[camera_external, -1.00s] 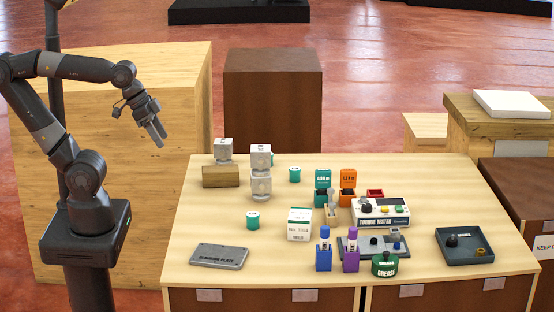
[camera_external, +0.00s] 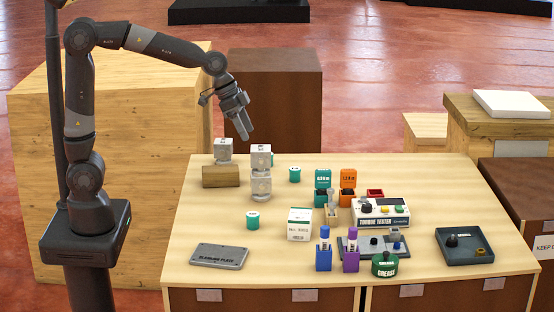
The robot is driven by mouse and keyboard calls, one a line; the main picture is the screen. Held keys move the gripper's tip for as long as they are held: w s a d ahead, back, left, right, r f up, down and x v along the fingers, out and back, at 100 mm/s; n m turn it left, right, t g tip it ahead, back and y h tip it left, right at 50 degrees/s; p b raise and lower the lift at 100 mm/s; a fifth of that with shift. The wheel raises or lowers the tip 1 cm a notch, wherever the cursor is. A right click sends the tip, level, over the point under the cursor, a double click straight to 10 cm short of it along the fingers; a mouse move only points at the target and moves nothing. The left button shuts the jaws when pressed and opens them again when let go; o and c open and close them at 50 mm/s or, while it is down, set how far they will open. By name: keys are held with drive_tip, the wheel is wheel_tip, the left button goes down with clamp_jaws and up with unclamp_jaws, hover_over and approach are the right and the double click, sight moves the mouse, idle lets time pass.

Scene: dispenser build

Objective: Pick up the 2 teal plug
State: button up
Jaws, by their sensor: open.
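A teal plug (camera_external: 253,222), a short cylinder with a pale lettered top, stands upright on the table left of a white box. A second similar teal plug (camera_external: 295,174) stands farther back, right of the stacked grey blocks. A bit of teal also shows behind the stack, mostly hidden. The lettering on the plug tops is too small to read. My gripper (camera_external: 245,132) is open and empty, pointing down. It is in the air near the table's back left, above the grey blocks in the picture and apart from the plugs.
Stacked grey blocks (camera_external: 261,175) and a wooden block (camera_external: 221,177) stand at the back left. A white box (camera_external: 299,224), a blanking plate (camera_external: 219,256), a torque tester (camera_external: 380,213) and a dark tray (camera_external: 464,246) are also on the table (camera_external: 200,222).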

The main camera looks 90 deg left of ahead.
approach(294, 168)
drive_tip(key=s, duration=0.1)
drive_tip(key=x, duration=0.5)
drive_tip(key=shift+w+a+f, duration=0.15)
drive_tip(key=shift+a+f, duration=0.15)
drive_tip(key=shift+f, duration=0.05)
drive_tip(key=shift+w+r+x, duration=0.1)
drive_tip(key=shift+w+x, duration=0.1)
drive_tip(key=shift+x, duration=1.1)
drive_tip(key=shift+w+r+x, duration=0.1)
drive_tip(key=shift+w+x, duration=0.1)
drive_tip(key=shift+x, duration=1.1)
drive_tip(key=shift+d, duration=0.2)
drive_tip(key=shift+c, duration=0.4)
drive_tip(key=c, duration=1)
